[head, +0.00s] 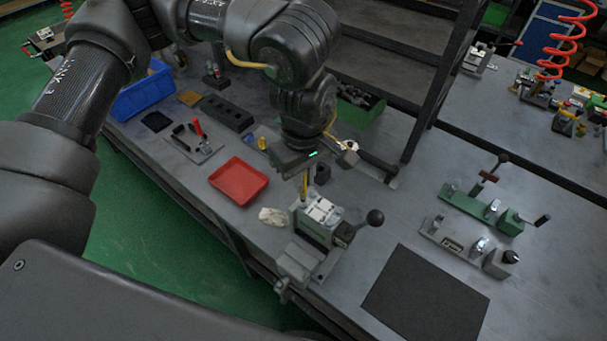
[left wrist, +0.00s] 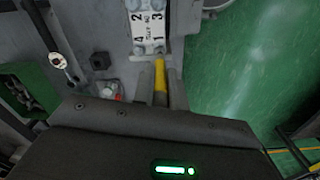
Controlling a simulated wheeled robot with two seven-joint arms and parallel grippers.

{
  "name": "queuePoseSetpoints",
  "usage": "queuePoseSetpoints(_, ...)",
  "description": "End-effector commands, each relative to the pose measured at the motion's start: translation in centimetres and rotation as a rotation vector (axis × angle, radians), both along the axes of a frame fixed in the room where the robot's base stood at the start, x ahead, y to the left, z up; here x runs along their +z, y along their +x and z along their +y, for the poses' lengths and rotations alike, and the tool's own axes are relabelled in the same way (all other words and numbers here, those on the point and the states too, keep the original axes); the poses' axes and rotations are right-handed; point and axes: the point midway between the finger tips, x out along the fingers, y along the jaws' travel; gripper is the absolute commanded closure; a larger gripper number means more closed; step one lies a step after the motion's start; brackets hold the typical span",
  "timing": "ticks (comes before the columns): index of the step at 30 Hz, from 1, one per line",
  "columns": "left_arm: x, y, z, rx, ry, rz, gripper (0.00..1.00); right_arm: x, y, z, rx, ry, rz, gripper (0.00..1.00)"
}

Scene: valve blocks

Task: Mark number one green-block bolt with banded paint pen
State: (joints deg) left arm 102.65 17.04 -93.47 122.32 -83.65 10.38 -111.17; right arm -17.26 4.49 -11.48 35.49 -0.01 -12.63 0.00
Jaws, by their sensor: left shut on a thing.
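My left gripper (head: 304,172) points down and is shut on a slim yellow paint pen (head: 305,186), which hangs below its fingers. In the left wrist view the pen (left wrist: 160,76) is between the fingers, its far end close to a lower corner of a white numbered plate (left wrist: 148,28). Bolt heads show along the plate's edges. The plate lies on a grey-green block (head: 313,228) held in a vise (head: 297,262). The pen's lower end is at the block's back-left top corner; I cannot tell whether it touches. My right gripper is not in view.
A black ball-ended lever (head: 375,218) sticks out right of the block. A red tray (head: 238,181) and a crumpled white rag (head: 272,216) are to the left. A black mat (head: 425,298) lies empty at front right. Green clamp fixtures (head: 470,203) stand beyond it.

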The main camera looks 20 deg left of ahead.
Motion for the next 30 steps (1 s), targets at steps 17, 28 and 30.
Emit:
queuePoseSetpoints(17,-0.58,0.01,0.01,0.0,0.0,0.0,1.0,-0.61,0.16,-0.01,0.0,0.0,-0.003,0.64)
queuePoseSetpoints(28,-0.36,0.01,0.0,0.0,-0.001,-0.001,1.0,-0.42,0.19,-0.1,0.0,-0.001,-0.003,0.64)
queuePoseSetpoints(30,-0.03,0.02,0.0,0.0,-0.001,-0.001,1.0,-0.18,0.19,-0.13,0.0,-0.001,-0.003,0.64)
